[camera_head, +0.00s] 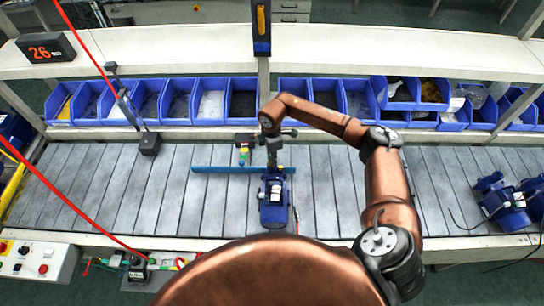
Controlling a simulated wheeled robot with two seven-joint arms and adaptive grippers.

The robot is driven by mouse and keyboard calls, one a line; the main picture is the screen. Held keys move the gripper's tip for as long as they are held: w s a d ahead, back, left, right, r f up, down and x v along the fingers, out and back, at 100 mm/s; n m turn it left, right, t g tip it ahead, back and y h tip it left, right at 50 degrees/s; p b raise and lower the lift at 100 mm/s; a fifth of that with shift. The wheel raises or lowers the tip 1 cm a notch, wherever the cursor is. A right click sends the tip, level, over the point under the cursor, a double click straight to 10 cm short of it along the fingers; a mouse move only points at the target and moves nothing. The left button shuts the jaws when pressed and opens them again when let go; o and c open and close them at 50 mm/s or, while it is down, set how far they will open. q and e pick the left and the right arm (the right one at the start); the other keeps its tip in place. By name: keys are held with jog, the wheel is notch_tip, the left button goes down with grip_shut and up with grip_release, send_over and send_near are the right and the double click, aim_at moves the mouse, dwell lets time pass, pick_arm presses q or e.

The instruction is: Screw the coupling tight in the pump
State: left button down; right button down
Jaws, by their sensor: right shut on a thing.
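The blue pump (273,205) lies on the slatted line in the middle of the head view, its far end under my right gripper. My right gripper (272,163) points down at that end of the pump, and its fingers are shut on the coupling. The coupling itself is mostly hidden by the fingers and too small to make out; I cannot tell how far it sits in the pump. My left gripper is not in view.
A blue bar (220,169) lies across the line behind the pump. A small fixture with coloured parts (243,150) stands near it. More blue pumps (505,205) sit at the far right. Blue bins (210,103) line the back.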

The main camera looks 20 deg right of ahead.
jog(key=shift+f+m, duration=0.1)
jog(key=shift+m, duration=0.3)
jog(key=m+p, duration=0.2)
jog(key=shift+m, duration=0.6)
jog(key=shift+s+m+p, duration=0.1)
jog(key=shift+m+p, duration=0.95)
jog(key=shift+m, duration=0.05)
jog(key=shift+m+p, duration=0.35)
jog(key=shift+m, duration=0.25)
